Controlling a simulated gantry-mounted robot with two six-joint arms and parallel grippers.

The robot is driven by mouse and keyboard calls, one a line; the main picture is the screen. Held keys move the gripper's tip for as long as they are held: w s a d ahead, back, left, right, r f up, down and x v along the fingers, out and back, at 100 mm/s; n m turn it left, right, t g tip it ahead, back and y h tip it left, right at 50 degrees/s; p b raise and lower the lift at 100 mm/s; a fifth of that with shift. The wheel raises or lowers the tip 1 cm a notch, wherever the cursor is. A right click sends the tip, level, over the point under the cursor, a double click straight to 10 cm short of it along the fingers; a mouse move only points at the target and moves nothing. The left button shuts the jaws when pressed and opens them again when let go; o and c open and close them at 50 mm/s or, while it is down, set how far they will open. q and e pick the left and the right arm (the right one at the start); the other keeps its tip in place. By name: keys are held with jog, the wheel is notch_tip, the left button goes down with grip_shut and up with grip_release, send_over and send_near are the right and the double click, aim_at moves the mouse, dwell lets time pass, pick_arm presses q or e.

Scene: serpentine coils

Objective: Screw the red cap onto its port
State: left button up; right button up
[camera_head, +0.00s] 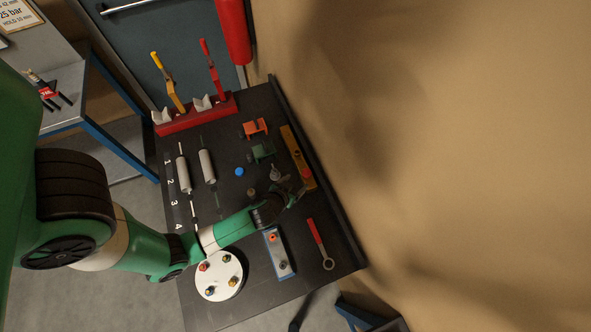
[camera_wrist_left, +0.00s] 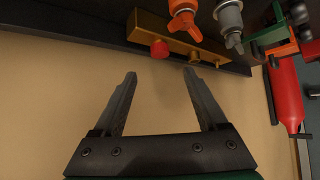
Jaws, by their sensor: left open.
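A small red cap (camera_wrist_left: 159,49) shows in the left wrist view at the left end of a brass-yellow bar (camera_wrist_left: 178,37). Two bare brass stubs (camera_wrist_left: 195,57) stick out of the bar to its right. How firmly the cap sits on a port cannot be told. In the head view the yellow bar (camera_head: 296,153) stands along the table's right side, with the red cap (camera_head: 306,172) near its near end. My left gripper (camera_wrist_left: 160,73) is open and empty, its fingertips apart on either side below the cap, not touching it. In the head view the left gripper (camera_head: 297,193) is small and partly unclear.
An orange valve (camera_wrist_left: 184,22) and a grey one (camera_wrist_left: 230,20) hang near the bar. A white round plate (camera_head: 220,290) carries several coloured fittings. A blue-grey block (camera_head: 280,262) and a red-handled wrench (camera_head: 318,238) lie nearby. A tan wall rises close at the right.

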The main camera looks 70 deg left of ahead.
aim_at(307, 173)
pick_arm(q)
jog(key=b+x, duration=0.7)
jog(key=x, duration=0.2)
jog(key=shift+a+f, duration=0.1)
jog(key=shift+f, duration=0.15)
jog(key=shift+w+a, duration=0.2)
jog(key=shift+w, duration=0.1)
grip_shut()
